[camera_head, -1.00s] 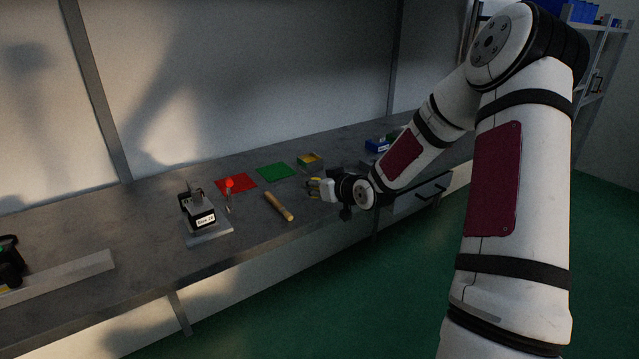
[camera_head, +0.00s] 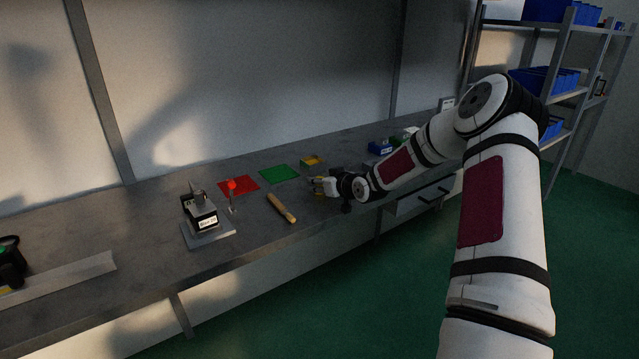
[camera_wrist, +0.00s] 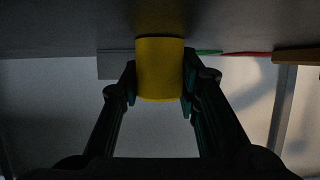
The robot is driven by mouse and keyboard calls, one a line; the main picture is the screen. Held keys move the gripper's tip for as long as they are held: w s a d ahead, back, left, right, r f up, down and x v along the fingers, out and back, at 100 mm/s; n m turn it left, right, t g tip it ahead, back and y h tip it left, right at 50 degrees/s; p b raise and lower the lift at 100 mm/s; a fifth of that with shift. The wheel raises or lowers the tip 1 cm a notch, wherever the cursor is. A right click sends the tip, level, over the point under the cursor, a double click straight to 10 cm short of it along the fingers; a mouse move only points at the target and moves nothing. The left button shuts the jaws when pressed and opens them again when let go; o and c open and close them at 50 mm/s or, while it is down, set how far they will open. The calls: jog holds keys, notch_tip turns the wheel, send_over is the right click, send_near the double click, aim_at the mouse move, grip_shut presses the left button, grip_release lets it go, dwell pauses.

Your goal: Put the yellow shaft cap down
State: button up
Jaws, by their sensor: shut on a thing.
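The yellow shaft cap (camera_wrist: 160,70) is between the two dark fingers of my gripper (camera_wrist: 160,84) in the wrist view. In the head view my gripper (camera_head: 319,187) is low over the bench (camera_head: 262,228), right of the wooden-coloured rod. The cap is only a small yellow patch there, mostly hidden by the fingers.
A press (camera_head: 202,214) stands left. Blue bins (camera_head: 379,148) stand right, behind my arm. Bare bench lies between the rod and my gripper.

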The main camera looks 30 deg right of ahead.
jog(key=shift+f, duration=0.1)
jog(key=o, duration=0.8)
jog(key=shift+o, duration=0.2)
